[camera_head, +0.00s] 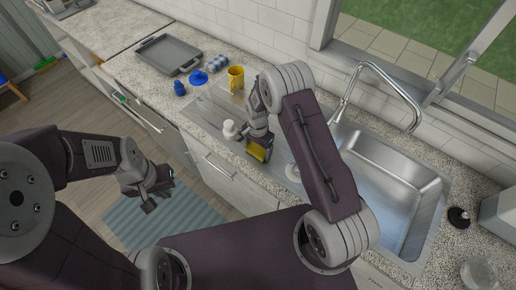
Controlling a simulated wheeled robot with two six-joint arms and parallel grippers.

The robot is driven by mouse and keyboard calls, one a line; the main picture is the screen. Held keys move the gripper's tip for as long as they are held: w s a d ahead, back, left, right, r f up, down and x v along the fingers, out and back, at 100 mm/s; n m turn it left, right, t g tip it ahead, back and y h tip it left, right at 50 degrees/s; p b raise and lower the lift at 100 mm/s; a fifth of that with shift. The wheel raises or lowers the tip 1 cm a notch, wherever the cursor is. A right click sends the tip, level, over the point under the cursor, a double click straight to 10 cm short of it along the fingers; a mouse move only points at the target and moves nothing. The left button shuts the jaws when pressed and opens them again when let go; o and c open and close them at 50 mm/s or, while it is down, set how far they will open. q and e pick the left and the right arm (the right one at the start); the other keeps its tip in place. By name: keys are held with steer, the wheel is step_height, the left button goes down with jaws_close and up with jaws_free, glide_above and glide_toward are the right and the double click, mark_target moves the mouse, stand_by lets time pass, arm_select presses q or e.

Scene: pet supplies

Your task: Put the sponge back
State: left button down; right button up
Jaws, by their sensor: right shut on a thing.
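The yellow sponge (256,152) is held in my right gripper (258,145), which points down over the steel drainboard left of the sink. The gripper is shut on it and hides much of it. I cannot tell whether the sponge touches the surface. The steel sink (392,185) with a tall curved faucet is to the right. My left gripper (160,195) is empty, its fingers apart, in front of the counter and above the floor mat.
A yellow mug (236,78), a blue item (198,77), a blue bottle (179,88) and a grey tray (168,54) stand at the back left. A white item (230,130) is close left of my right gripper. A black stopper-like item (458,217) is right of the sink.

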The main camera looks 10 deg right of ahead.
steer(key=shift+f, duration=0.2)
steer(key=o, duration=1.3)
steer(key=shift+c, duration=0.2)
